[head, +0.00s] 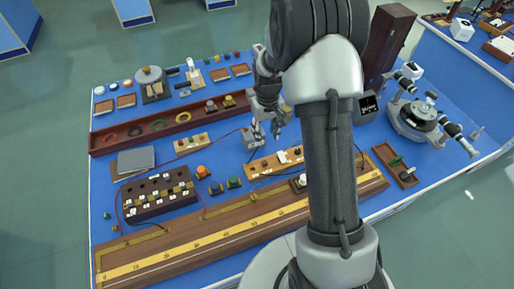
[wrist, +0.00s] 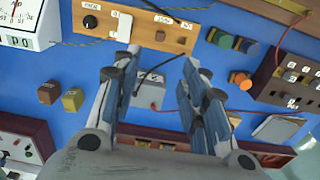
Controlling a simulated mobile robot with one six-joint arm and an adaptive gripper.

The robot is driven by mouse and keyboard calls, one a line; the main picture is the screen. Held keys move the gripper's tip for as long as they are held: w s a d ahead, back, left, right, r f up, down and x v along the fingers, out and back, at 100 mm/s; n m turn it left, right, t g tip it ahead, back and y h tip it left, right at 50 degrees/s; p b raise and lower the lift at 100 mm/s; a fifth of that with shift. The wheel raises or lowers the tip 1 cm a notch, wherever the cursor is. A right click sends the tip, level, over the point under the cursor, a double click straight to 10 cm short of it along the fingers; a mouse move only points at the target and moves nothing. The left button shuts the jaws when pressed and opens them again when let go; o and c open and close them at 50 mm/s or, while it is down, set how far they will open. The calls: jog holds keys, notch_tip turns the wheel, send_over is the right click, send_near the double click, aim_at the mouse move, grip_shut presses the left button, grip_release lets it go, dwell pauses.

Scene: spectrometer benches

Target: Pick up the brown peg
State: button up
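The brown peg (wrist: 48,92) is a small brown block-shaped piece on the blue bench top, at the left of the wrist view. A yellow-olive peg (wrist: 72,99) stands close beside it. In the head view I cannot make out the brown peg; my arm covers part of that area. My gripper (wrist: 160,58) is open with nothing between its fingers. The brown peg lies outside the fingers, to their left in the wrist view. My gripper also shows in the head view (head: 266,126), above the middle of the bench.
A small grey box (wrist: 150,92) with a cable shows between and beyond the fingers. A wooden switch board (wrist: 145,30) lies close by. Orange and green knobs, a dark terminal block (head: 160,195) and a long wooden scale (head: 215,236) also occupy the bench. Bare blue surface surrounds the pegs.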

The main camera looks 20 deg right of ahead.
jog(key=b, duration=0.2)
send_over(265, 163)
notch_tip(265, 163, down, 12)
jog(key=shift+w+r, duration=0.1)
jog(key=shift+r, duration=0.15)
jog(key=shift+f+b, duration=0.6)
jog(key=shift+f, duration=2.4)
jog(key=shift+r, duration=0.1)
jog(key=shift+c, duration=0.2)
grip_shut()
